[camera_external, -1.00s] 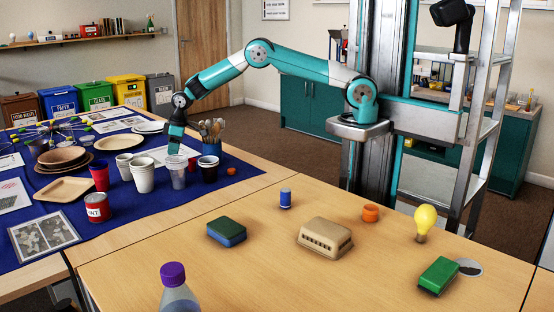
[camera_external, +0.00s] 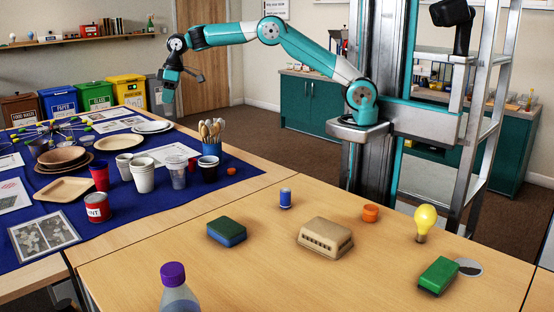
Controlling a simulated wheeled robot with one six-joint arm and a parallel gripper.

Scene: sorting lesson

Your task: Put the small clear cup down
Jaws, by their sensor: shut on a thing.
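My gripper (camera_external: 184,86) is raised high over the far side of the blue-covered table. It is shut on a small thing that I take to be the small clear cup. The cup is too small and see-through at this distance to make out its outline. A larger clear plastic cup (camera_external: 178,171) stands upright on the blue cloth (camera_external: 130,214), well below my gripper and apart from it.
A pot of wooden cutlery (camera_external: 211,147) is behind.

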